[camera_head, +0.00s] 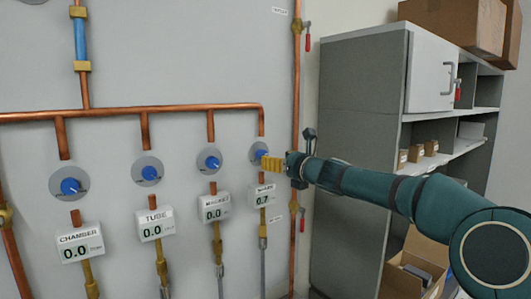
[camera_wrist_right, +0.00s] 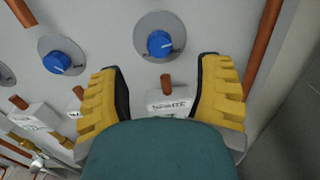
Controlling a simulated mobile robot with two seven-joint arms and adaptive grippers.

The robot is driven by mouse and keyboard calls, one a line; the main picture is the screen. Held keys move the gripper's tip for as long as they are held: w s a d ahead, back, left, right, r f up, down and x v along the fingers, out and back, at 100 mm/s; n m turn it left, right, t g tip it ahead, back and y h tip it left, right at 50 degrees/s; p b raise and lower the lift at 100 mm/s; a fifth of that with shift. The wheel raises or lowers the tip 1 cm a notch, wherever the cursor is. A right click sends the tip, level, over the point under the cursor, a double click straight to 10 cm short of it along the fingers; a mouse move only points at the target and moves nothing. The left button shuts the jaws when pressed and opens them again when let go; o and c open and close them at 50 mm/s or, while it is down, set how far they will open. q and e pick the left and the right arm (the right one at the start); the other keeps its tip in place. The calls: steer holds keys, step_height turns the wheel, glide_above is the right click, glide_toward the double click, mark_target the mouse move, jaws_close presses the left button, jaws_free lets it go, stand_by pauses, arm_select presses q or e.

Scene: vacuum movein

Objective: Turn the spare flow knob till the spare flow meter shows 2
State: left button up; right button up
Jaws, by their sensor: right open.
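The spare flow knob (camera_wrist_right: 159,43) is blue on a round grey plate, the rightmost of the row. In the head view its plate (camera_head: 256,149) is partly covered by my right gripper (camera_head: 267,161). The spare flow meter (camera_head: 262,195) below it appears to read 0.7. My right gripper (camera_wrist_right: 160,72) is open, its yellow fingers spread to either side just short of the knob in the wrist view. I cannot tell how far it stands off the wall. My left gripper is out of view.
The chamber (camera_head: 80,243), tube (camera_head: 154,225) and neighbouring (camera_head: 213,208) meters read 0.0, each under its own blue knob. A vertical copper pipe (camera_head: 296,90) with red-handled valves runs close to my right gripper. A grey cabinet (camera_head: 360,110) stands at the right.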

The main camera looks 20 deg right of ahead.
mark_target(261, 154)
steer(key=shift+p+x, duration=1.1)
steer(key=shift+x, duration=1.95)
jaws_close()
